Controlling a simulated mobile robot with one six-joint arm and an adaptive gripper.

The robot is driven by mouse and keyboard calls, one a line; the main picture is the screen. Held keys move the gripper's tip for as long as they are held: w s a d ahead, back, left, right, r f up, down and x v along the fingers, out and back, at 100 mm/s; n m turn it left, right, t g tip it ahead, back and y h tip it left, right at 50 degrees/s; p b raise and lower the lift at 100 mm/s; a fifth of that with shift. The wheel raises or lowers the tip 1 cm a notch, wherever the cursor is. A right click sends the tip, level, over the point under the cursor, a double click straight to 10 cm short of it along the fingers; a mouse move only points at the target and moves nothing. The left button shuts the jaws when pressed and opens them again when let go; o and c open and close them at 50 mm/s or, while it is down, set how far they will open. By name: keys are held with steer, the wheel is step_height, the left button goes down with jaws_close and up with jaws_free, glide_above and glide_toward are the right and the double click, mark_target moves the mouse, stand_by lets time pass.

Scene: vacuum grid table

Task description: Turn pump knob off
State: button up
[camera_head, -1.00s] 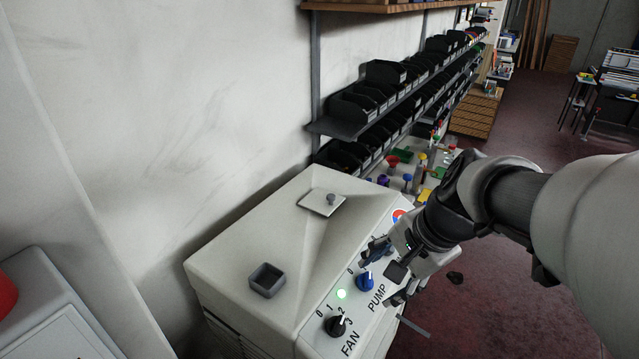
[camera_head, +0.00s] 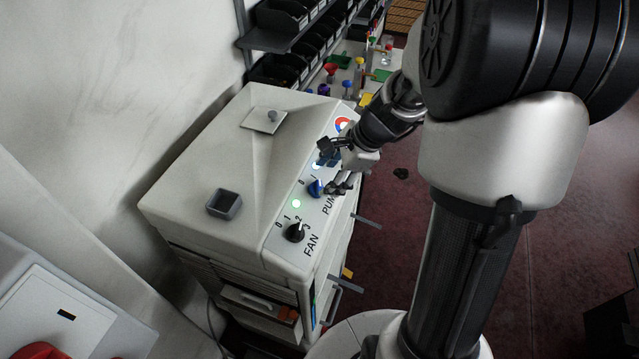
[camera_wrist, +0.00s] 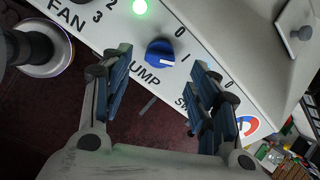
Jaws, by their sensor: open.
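The blue pump knob (camera_head: 316,188) is on the sloping front panel (camera_head: 275,238) of the white machine, above the word PUMP. In the wrist view the knob (camera_wrist: 160,53) has a white mark that appears to point toward the 1. My gripper (camera_head: 333,169) is open at the panel. In the wrist view its two blue-padded fingers (camera_wrist: 163,68) stand on either side of the knob, with gaps visible between pads and knob. I see no contact. The 0 and 1 marks lie to the knob's right in that view.
The black fan knob (camera_head: 294,233) and a lit green light (camera_head: 296,203) are beside the pump knob. A grey square cup (camera_head: 224,203) and a small lidded plate (camera_head: 264,120) are on the machine top. Red floor (camera_head: 390,215) is open to the right.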

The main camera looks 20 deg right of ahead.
mark_target(319, 186)
steer(key=x, duration=0.5)
steer(key=shift+w+a+f+b, duration=0.1)
steer(key=shift+a+f+b, duration=0.05)
steer(key=shift+f+b, duration=0.2)
steer(key=shift+c, duration=0.4)
steer(key=c, duration=1)
